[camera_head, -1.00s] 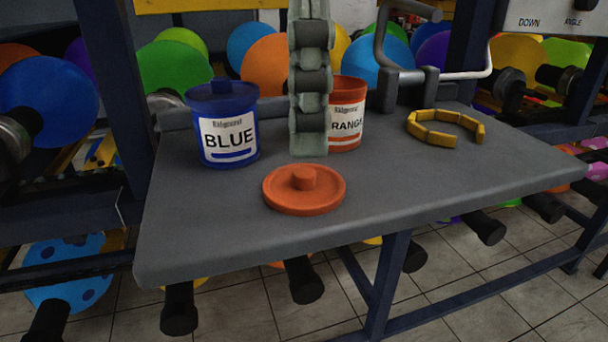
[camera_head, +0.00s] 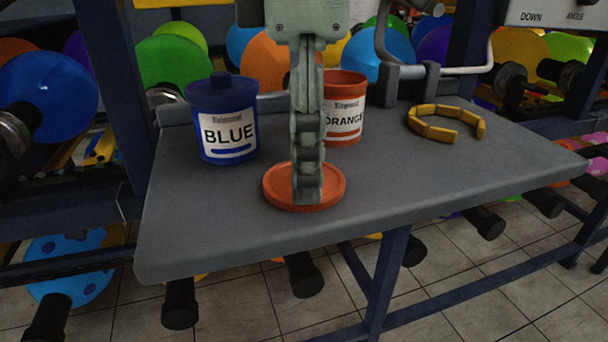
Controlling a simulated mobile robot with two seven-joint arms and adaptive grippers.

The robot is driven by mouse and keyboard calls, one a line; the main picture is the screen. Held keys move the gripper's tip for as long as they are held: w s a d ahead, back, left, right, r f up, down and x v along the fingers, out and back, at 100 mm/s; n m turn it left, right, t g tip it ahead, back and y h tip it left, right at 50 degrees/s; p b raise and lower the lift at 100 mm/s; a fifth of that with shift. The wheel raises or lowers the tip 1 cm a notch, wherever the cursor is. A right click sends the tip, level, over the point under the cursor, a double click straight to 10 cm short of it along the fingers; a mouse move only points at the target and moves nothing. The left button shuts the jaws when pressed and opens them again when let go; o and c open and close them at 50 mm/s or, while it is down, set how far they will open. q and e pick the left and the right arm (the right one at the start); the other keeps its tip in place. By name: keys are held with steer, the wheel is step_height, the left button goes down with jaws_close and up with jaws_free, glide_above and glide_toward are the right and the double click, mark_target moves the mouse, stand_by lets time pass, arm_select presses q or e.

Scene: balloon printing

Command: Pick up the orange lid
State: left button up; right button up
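The orange lid (camera_head: 332,190) lies flat on the grey table near its front edge. My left gripper (camera_head: 307,195) points straight down over the middle of the lid. Its fingers hide the lid's knob, and the fingertips overlap the lid's top face. The gripper is seen edge-on, so I cannot tell whether it is closed on the knob. The open orange can (camera_head: 343,121) with an "ORANGE" label stands behind the gripper, partly hidden by it. My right gripper is not in view.
A blue can (camera_head: 226,128) with its lid on stands left of the gripper. A yellow segmented ring (camera_head: 446,124) lies at the right on the grey table (camera_head: 420,185). A metal handle fixture stands at the back. The table's front right is clear.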

arm_select(q)
steer(key=shift+f, duration=0.15)
steer(key=c, duration=0.9)
steer(key=shift+o, duration=0.2)
